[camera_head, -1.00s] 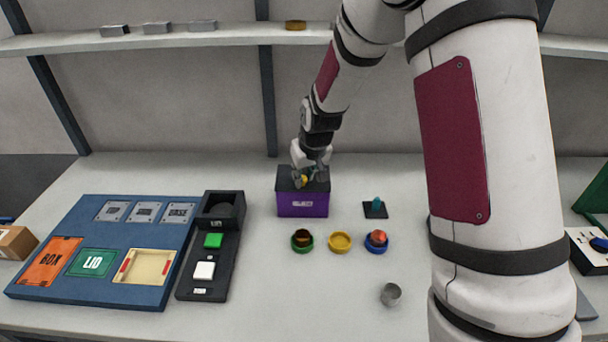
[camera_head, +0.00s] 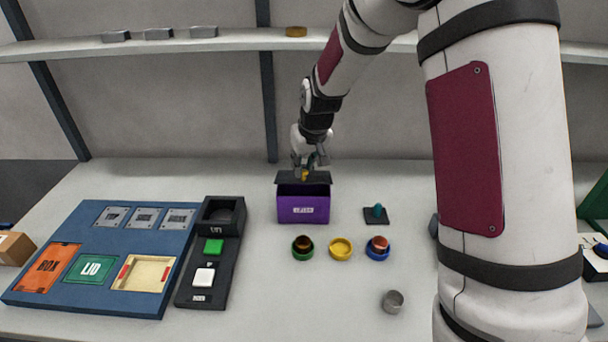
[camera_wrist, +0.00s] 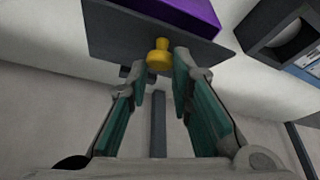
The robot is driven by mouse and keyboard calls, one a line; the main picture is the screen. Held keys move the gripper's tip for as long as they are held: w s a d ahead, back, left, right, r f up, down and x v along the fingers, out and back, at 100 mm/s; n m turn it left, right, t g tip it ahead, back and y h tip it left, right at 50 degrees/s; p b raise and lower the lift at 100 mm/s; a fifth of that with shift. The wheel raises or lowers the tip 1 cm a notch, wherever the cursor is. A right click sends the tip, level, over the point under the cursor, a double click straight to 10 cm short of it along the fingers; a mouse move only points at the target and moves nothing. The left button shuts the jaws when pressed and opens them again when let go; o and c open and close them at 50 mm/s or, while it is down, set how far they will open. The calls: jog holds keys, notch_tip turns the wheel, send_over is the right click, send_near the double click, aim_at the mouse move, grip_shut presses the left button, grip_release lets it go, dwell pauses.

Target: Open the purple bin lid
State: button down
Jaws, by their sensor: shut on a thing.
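The purple bin (camera_head: 303,212) stands upright at the middle of the table. Its dark lid (camera_head: 318,180) is partly raised, tilted up at the back, with a dark gap over the front wall. My gripper (camera_head: 308,168) is shut on the yellow knob (camera_head: 305,176) of the lid. In the wrist view, the yellow knob (camera_wrist: 158,56) sits between the green-padded fingertips (camera_wrist: 160,66), against the dark lid panel (camera_wrist: 112,32). The bin's inside is mostly hidden.
A black button panel (camera_head: 190,280) and a blue board (camera_head: 60,289) lie left. A small black stand (camera_head: 376,221) is right. A shelf (camera_head: 235,41) runs above behind.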

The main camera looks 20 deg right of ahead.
jog(key=w, duration=0.1)
jog(key=w+d+r, duration=0.1)
jog(key=w+b, duration=0.1)
jog(key=shift+w+d+r, duration=0.1)
jog(key=shift+d+r, duration=0.2)
jog(key=c, duration=1.4)
grip_release()
jog(key=shift+d+f, duration=0.15)
jog(key=shift+d, duration=0.05)
jog(key=shift+a, duration=0.1)
jog(key=shift+a, duration=0.15)
jog(key=shift+r, duration=0.45)
jog(key=v, duration=1.1)
jog(key=shift+s+r, duration=0.1)
jog(key=shift+s, duration=0.2)
